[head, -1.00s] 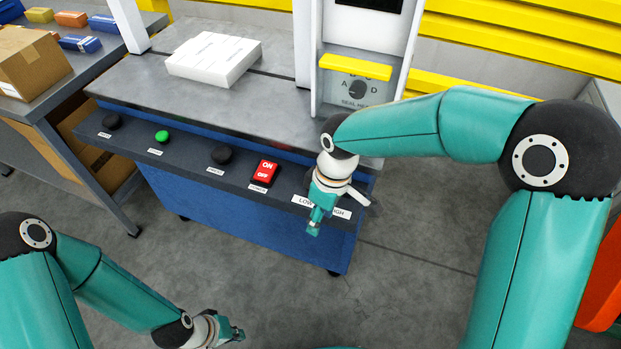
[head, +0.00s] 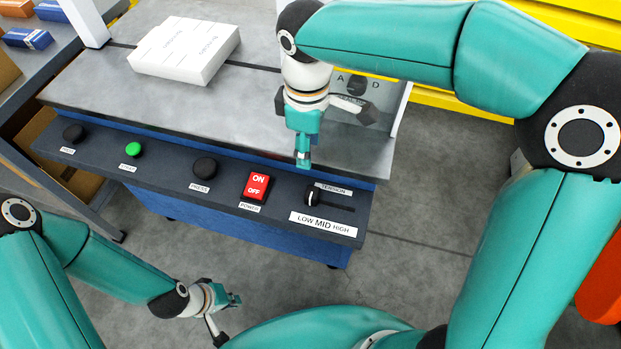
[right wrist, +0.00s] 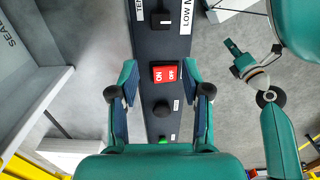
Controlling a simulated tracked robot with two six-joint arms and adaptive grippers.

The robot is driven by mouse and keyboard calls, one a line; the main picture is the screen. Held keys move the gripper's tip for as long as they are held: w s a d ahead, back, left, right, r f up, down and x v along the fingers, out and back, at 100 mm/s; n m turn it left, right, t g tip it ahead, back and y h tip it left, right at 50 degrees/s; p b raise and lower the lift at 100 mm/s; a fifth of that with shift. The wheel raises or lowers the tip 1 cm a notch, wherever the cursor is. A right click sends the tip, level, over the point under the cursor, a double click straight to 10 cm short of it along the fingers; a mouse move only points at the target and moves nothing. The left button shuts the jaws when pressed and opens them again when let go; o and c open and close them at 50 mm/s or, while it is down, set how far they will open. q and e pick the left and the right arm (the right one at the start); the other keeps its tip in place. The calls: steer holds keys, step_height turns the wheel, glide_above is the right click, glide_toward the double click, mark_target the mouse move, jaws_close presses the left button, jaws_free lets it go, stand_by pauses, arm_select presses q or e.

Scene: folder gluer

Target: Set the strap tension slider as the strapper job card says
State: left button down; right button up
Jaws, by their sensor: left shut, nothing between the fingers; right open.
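The strap tension slider (head: 312,196) is a black knob with a white mark, at the left end of its slot. Its label strip (head: 323,224) reads LOW, MID, HIGH, and the knob is nearest LOW. The knob also shows at the top of the right wrist view (right wrist: 161,18). My right gripper (head: 303,162) is open and empty above the panel's back edge, behind the slider and apart from it. My left gripper (head: 237,300) is shut and empty, low in front of the machine. I cannot make out a job card.
The dark panel (head: 105,158) also carries a red ON/OFF power switch (head: 257,187), a green button (head: 133,150) and black knobs. A white bundle (head: 186,50) lies on the grey top. A seal dial (head: 357,85) is partly hidden behind my right arm.

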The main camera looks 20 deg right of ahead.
mark_target(312, 192)
steer(key=f, duration=1.1)
steer(key=f+b, duration=0.1)
steer(key=f, duration=0.4)
steer(key=shift+s+d+f, duration=0.2)
steer(key=shift+s+d, duration=0.1)
steer(key=shift+d, duration=0.05)
jaws_close()
